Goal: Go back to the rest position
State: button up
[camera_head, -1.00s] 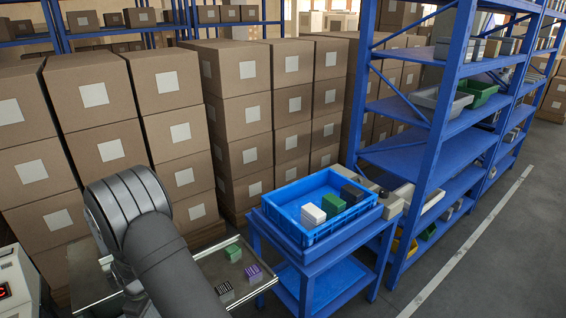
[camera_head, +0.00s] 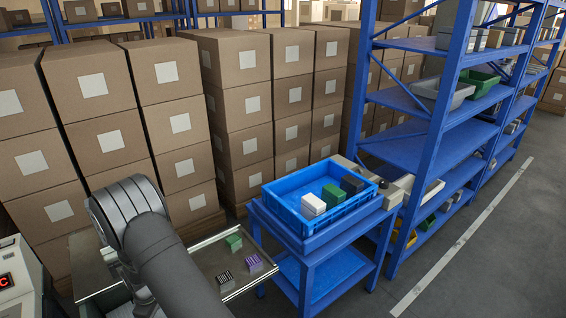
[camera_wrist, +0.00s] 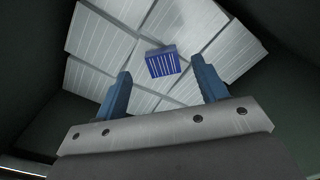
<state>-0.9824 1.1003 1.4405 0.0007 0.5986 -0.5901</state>
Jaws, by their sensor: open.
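My gripper (camera_wrist: 160,90) is open in the wrist view, its two blue fingers apart with nothing between them. Beyond the fingers, a blue block with pale stripes (camera_wrist: 162,62) lies on a surface of pale, grooved panels (camera_wrist: 105,45). In the head view my grey arm fills the lower left, and the gripper is out of sight there.
A blue crate (camera_head: 275,205) on a blue cart holds a white box (camera_head: 313,204), a green box (camera_head: 331,193) and a dark box (camera_head: 352,185). A metal tray (camera_head: 215,252) holds green, dark and purple blocks. Stacked cartons (camera_head: 95,80) and blue shelving (camera_head: 440,130) stand behind.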

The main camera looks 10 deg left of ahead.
notch_tip(320, 180, up, 5)
jog(key=w+d+r, duration=0.4)
jog(key=d, duration=0.2)
jog(key=w+d+r+m, duration=0.1)
jog(key=w+d+r, duration=0.2)
jog(key=w+d, duration=0.2)
jog(key=w+d+r+m, duration=0.1)
jog(key=w+d+r, duration=0.3)
jog(key=d, duration=0.3)
jog(key=shift+w+d+r, duration=0.3)
jog(key=shift+w, duration=0.35)
jog(key=w+d+m, duration=0.1)
jog(key=d, duration=0.2)
jog(key=w+d+m, duration=0.1)
jog(key=d+m, duration=0.1)
jog(key=d, duration=0.2)
jog(key=w+d+m, duration=0.1)
jog(key=d+m, duration=0.1)
jog(key=d, duration=0.2)
jog(key=shift+f, duration=0.2)
jog(key=d+f+m, duration=0.4)
jog(key=d+m, duration=0.5)
jog(key=d, duration=0.6)
jog(key=shift+w, duration=0.25)
